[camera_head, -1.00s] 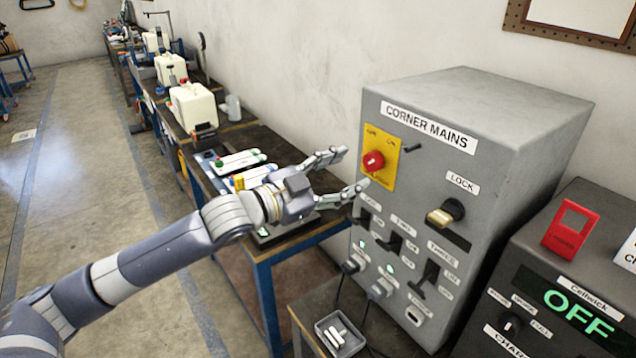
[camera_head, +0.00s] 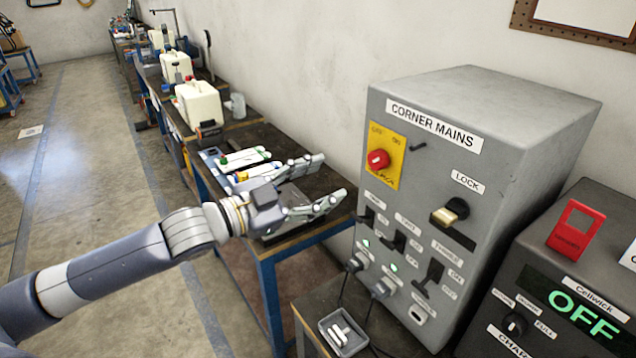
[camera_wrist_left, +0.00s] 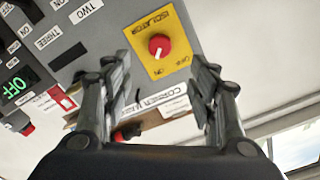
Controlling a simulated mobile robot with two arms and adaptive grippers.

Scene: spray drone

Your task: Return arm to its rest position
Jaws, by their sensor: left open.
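My left gripper (camera_head: 330,180) is open and empty in the head view. It hangs in the air over the near end of the long workbench, to the left of the grey CORNER MAINS cabinet (camera_head: 520,110). The left arm reaches in from the lower left. In the left wrist view the two fingers (camera_wrist_left: 165,85) stand apart, with the red isolator knob (camera_wrist_left: 159,46) on its yellow plate between and beyond them. The knob also shows in the head view (camera_head: 378,159), clear of the fingers. My right gripper is not in view.
The workbench (camera_head: 290,243) carries white-and-green items (camera_head: 245,158) and cream containers (camera_head: 200,103). A black charger box (camera_head: 535,260) reading OFF, with a red tag (camera_head: 573,228), stands at the right. A small tray (camera_head: 343,333) sits in front of the cabinet. The floor at left is open.

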